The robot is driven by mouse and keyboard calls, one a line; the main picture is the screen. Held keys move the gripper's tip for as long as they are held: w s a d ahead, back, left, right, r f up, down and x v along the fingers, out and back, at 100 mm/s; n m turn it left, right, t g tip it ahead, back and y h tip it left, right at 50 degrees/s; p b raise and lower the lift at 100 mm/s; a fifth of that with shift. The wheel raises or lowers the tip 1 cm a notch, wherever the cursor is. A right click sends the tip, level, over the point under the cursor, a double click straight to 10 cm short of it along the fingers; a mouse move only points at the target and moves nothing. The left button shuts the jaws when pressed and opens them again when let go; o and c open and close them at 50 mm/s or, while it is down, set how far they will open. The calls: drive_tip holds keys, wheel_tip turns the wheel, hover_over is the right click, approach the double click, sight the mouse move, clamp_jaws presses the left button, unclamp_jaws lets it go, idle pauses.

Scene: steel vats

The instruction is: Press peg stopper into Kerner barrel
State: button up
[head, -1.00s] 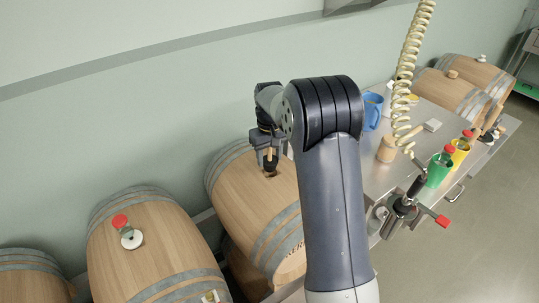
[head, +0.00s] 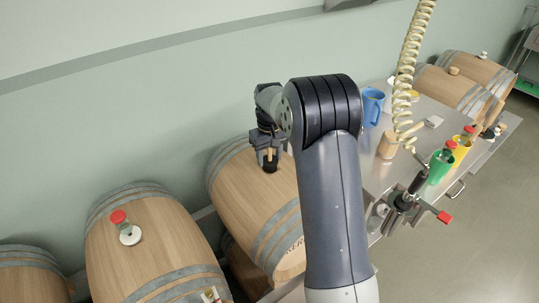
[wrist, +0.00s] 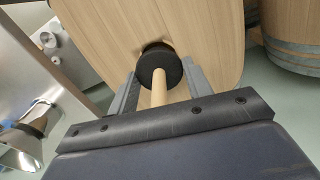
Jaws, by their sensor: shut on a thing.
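The peg stopper, a pale wooden pin on a black round base, is in my gripper (head: 268,160). In the wrist view the stopper (wrist: 158,68) sits between the two grey fingers, pin toward me. My gripper is shut on it. The Kerner barrel (head: 245,195) lies on its side below, with lettering partly hidden by my arm. The barrel's wood (wrist: 195,25) fills the top of the wrist view. A dark edge of its bung hole shows just behind the black base. The base covers most of the hole; I cannot tell how deep it sits.
A barrel with a white-and-red stopper (head: 125,230) lies to the left, another at the far left edge. The steel table (head: 390,175) on the right holds a blue jug (head: 372,105), a wooden mallet (head: 390,145), green (head: 439,168) and yellow cups. A coiled hose (head: 408,80) hangs above.

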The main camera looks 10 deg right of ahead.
drive_tip(key=shift+f+b, duration=0.5)
drive_tip(key=shift+f, duration=0.45)
drive_tip(key=o, duration=1)
drive_tip(key=shift+r, duration=0.1)
wheel_tip(320, 180, up, 11)
drive_tip(key=shift+f+b, duration=0.15)
drive_tip(key=shift+b, duration=0.55)
wheel_tip(320, 180, down, 11)
drive_tip(key=shift+r+p, duration=0.2)
drive_tip(key=shift+p, duration=0.55)
drive_tip(key=shift+r, duration=0.25)
